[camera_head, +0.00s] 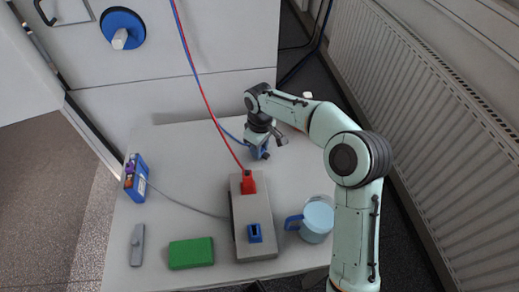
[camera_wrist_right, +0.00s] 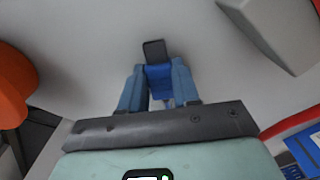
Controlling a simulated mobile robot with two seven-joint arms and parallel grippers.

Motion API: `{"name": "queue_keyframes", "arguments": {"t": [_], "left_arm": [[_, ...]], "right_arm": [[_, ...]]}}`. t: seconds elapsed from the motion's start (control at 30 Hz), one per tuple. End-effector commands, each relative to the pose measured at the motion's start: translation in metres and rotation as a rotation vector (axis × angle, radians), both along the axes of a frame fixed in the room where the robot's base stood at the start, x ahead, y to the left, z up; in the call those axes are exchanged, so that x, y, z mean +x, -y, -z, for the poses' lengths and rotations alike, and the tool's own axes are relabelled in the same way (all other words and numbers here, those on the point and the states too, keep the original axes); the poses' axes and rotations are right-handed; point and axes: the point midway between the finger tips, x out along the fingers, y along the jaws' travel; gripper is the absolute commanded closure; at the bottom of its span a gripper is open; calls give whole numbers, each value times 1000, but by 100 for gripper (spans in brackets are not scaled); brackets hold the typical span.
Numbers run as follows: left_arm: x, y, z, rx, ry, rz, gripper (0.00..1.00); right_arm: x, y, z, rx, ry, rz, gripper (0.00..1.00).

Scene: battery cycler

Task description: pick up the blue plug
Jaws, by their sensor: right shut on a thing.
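The blue plug (camera_wrist_right: 159,80) sits between the two blue fingers of my right gripper (camera_wrist_right: 157,78) in the right wrist view, with a dark grey end pointing away. My right gripper is shut on it. In the head view my right gripper (camera_head: 259,152) points down at the back of the white table (camera_head: 200,145), beyond the grey box. A blue cable runs down to it from above. I cannot tell if the plug touches the table. My left gripper is not in view.
The grey box (camera_head: 238,212) holds a red plug (camera_head: 248,183) and a blue socket (camera_head: 255,233). A blue meter (camera_head: 135,178), a grey tool (camera_head: 137,245), a green block (camera_head: 191,253) and a blue-handled cup (camera_head: 318,217) stand around it. A radiator (camera_head: 435,85) is on the right.

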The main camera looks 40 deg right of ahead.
Motion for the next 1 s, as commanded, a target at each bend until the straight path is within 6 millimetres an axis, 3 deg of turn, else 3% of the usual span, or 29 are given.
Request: {"name": "queue_keyframes", "arguments": {"t": [0.23,0.5,0.7,0.87,1.0], "left_arm": [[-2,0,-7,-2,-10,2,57],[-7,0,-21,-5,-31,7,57],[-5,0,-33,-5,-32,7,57],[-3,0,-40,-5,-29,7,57],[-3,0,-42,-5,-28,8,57]], "right_arm": [[1,0,-41,-1,7,0,100],[2,-1,-120,0,8,-1,100],[1,-1,-166,0,5,-1,100],[1,-1,-185,1,3,-5,100],[2,0,-185,-1,-2,-83,100]]}}
